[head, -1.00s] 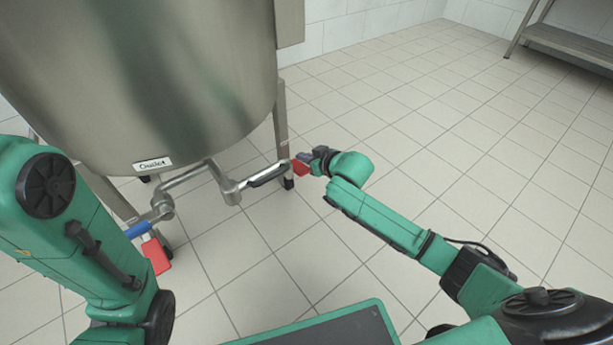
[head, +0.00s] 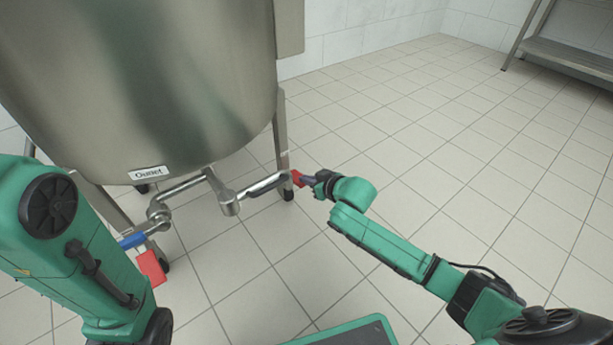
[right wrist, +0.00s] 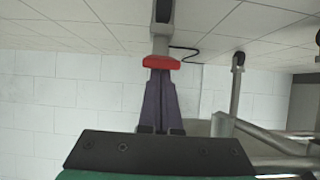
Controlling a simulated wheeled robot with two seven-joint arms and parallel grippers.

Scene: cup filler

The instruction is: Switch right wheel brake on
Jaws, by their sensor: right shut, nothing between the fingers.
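The right wheel brake is a red pedal (head: 297,178) at the foot of the tank's right leg, by a dark caster wheel (head: 288,195). In the right wrist view the red pedal (right wrist: 163,67) lies straight ahead of my purple fingers. My right gripper (head: 309,181) is shut and empty, just right of the pedal in the head view. Its fingertips (right wrist: 161,72) appear to meet the pedal's edge; I cannot tell for sure whether they touch. Part of the pedal is hidden by the fingers. My left arm shows at the left, but its gripper does not.
The steel tank (head: 150,80) stands above with an outlet pipe (head: 215,185). A blue handle (head: 132,241) and another red pedal (head: 151,268) are at the left. Tiled floor (head: 430,150) is clear to the right, with a metal shelf (head: 575,55) far off.

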